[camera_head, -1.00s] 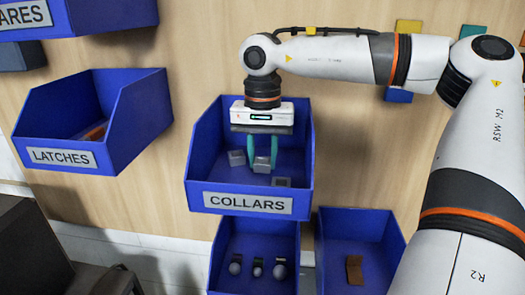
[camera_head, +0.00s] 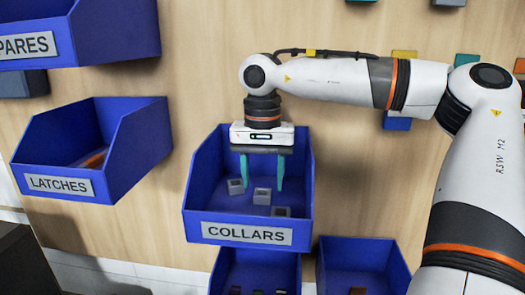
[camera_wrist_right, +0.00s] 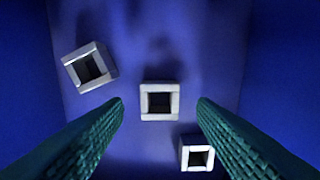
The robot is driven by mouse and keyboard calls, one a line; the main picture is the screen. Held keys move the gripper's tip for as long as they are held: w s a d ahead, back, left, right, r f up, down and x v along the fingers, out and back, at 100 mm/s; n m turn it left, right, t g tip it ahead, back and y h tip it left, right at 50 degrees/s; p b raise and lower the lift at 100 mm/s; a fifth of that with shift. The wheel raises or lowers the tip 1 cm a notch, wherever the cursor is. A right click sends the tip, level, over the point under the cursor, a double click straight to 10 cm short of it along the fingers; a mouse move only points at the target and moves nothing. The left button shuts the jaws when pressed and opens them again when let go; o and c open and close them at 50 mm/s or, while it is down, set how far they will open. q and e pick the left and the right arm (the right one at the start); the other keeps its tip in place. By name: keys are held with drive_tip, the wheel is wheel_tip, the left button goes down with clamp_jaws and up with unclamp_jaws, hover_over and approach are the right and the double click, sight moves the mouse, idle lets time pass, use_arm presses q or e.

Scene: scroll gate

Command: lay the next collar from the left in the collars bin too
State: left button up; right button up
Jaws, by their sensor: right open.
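The blue collars bin (camera_head: 200,205) is in the middle of the head view, with a COLLARS label on its front. Three grey square collars lie in it: a left one (camera_head: 235,186), a middle one (camera_head: 261,196) and one near the front right (camera_head: 281,211). The right wrist view shows them as the left collar (camera_wrist_right: 90,66), the middle collar (camera_wrist_right: 160,100) and the lower right collar (camera_wrist_right: 196,153), each with a square hole. My right gripper (camera_head: 262,186) points down into the bin, open, its teal fingers apart on either side of the middle collar. My left gripper is not in view.
The latches bin (camera_head: 125,145) hangs to the left, with an orange-brown thing inside. The spares bin (camera_head: 110,35) is above it. Two more blue bins, a left one (camera_head: 225,272) and a right one (camera_head: 390,270), sit below, cut off by the frame.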

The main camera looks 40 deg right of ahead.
wheel_tip(320, 180, up, 10)
drive_tip(key=b, duration=0.2)
drive_tip(key=shift+f, duration=0.1)
idle(0.9)
